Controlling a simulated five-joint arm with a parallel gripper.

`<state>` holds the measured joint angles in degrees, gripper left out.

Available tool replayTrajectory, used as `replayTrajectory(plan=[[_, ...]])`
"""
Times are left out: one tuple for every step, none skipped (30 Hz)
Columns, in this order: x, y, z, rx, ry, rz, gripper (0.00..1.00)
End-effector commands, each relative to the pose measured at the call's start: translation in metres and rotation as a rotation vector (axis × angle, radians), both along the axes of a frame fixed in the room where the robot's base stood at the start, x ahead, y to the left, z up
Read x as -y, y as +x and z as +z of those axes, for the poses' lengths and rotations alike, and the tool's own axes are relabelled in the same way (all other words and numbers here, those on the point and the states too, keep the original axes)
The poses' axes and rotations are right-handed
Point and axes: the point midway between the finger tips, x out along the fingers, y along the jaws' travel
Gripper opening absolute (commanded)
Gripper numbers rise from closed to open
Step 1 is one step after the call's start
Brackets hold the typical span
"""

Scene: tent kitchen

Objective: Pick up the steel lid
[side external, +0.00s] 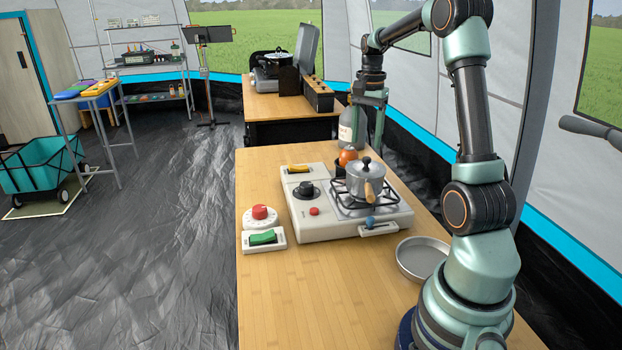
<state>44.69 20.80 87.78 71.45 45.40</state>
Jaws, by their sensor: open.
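The steel lid (376,170) sits on a small steel pot (358,186) and has a dark knob on top. The pot stands on the wire grate of a camp stove (327,228), with a wooden handle toward the camera. My gripper (367,143) points down, open and empty, with its fingers just above or behind the lid knob in this view. I cannot tell the exact depth gap between the fingers and the knob.
An orange-brown round item (348,156) and a pale bottle (346,130) stand behind the pot, close to my gripper. A round metal pan (421,258) lies at right. The front tabletop (300,300) is clear.

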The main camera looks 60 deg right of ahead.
Motion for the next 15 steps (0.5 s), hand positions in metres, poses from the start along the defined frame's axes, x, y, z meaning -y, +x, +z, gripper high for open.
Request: replayTrajectory(plan=[[0.0, 0.0, -0.003, -0.001, 0.001, 0.001, 0.63], [0.0, 0.0, -0.004, -0.001, 0.001, 0.001, 0.63], [0.0, -0.001, -0.007, -0.001, 0.001, 0.001, 0.63], [0.001, -0.001, -0.009, -0.001, 0.001, 0.0, 0.63], [0.001, -0.002, -0.013, -0.002, 0.002, 0.0, 0.63], [0.002, -0.003, -0.018, -0.003, 0.003, 0.0, 0.63], [0.003, -0.003, -0.023, -0.003, 0.003, 0.0, 0.63], [0.003, -0.004, -0.027, -0.003, 0.003, 0.0, 0.63], [0.004, -0.005, -0.033, -0.003, 0.003, 0.001, 0.63], [0.005, -0.005, -0.038, -0.003, 0.003, 0.001, 0.63], [0.004, -0.005, -0.042, -0.003, 0.003, 0.002, 0.63], [0.005, -0.004, -0.046, -0.002, 0.002, 0.002, 0.63], [0.005, -0.004, -0.049, -0.002, 0.002, 0.002, 0.63], [0.005, -0.004, -0.051, -0.001, 0.001, 0.002, 0.63], [0.005, -0.004, -0.054, -0.001, 0.001, 0.002, 0.63]])
